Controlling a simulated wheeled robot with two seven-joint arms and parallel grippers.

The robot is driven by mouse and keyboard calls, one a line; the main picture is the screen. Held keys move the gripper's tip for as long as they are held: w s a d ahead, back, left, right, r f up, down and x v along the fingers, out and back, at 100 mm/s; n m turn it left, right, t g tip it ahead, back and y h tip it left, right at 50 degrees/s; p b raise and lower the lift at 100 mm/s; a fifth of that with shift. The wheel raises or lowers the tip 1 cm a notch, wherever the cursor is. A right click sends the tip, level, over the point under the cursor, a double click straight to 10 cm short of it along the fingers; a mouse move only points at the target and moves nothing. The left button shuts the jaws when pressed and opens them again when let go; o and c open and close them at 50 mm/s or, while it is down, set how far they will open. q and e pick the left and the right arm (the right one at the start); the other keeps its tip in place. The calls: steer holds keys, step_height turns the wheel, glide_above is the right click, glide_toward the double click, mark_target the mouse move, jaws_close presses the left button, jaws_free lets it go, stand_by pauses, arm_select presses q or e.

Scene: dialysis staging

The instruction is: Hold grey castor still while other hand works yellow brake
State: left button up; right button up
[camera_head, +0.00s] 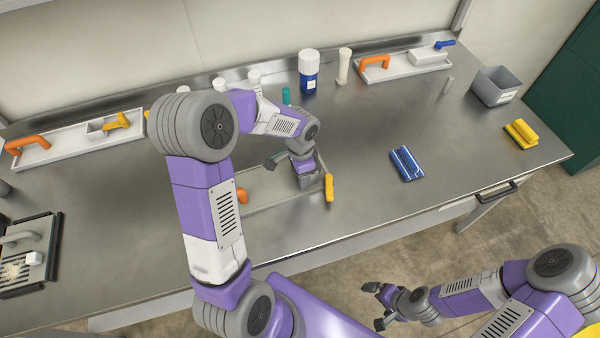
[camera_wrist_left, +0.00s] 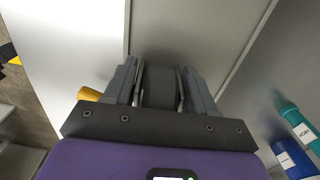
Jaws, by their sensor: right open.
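The grey castor (camera_wrist_left: 160,86) shows in the left wrist view as a dark wheel between pale side plates. My left gripper (camera_wrist_left: 162,90) has one finger along each side of it, closed against it. In the head view my left gripper (camera_head: 303,172) points down at the tray, and its wrist hides most of the castor. The yellow brake (camera_head: 329,188) sticks out just right of that gripper; a bit of yellow (camera_wrist_left: 90,94) also shows in the left wrist view. My right gripper (camera_head: 377,305) is open and empty, low over the floor in front of the table.
The castor's tray (camera_head: 262,194) has an orange handle (camera_head: 242,197). White trays (camera_head: 75,138) and (camera_head: 405,68) stand at the back. A blue clip (camera_head: 406,163), yellow clip (camera_head: 520,134) and grey bin (camera_head: 497,86) are right.

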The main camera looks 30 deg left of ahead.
arm_select(q)
steer(key=o, duration=0.5)
steer(key=shift+r, duration=0.15)
step_height(320, 180, up, 12)
steer(key=shift+f, duration=0.1)
steer(key=shift+c, duration=0.4)
steer(key=c, duration=0.6)
steer(key=shift+o, duration=0.2)
steer(key=s+a+t+h+p, duration=0.1)
steer(key=s+a+p, duration=0.1)
steer(key=s+a, duration=0.2)
steer(key=s+a+f+t+h+p, duration=0.1)
steer(key=s+a+t+p, duration=0.1)
steer(key=s+a, duration=0.3)
steer(key=s+a+t+h+p, duration=0.1)
steer(key=s+a+p, duration=0.1)
steer(key=s+a, duration=0.3)
steer(key=shift+s+f+m+h, duration=0.15)
steer(key=shift+s+m+h, duration=0.2)
steer(key=shift+s, duration=1.85)
steer(key=shift+s+a+f, duration=0.1)
steer(key=shift+f, duration=0.05)
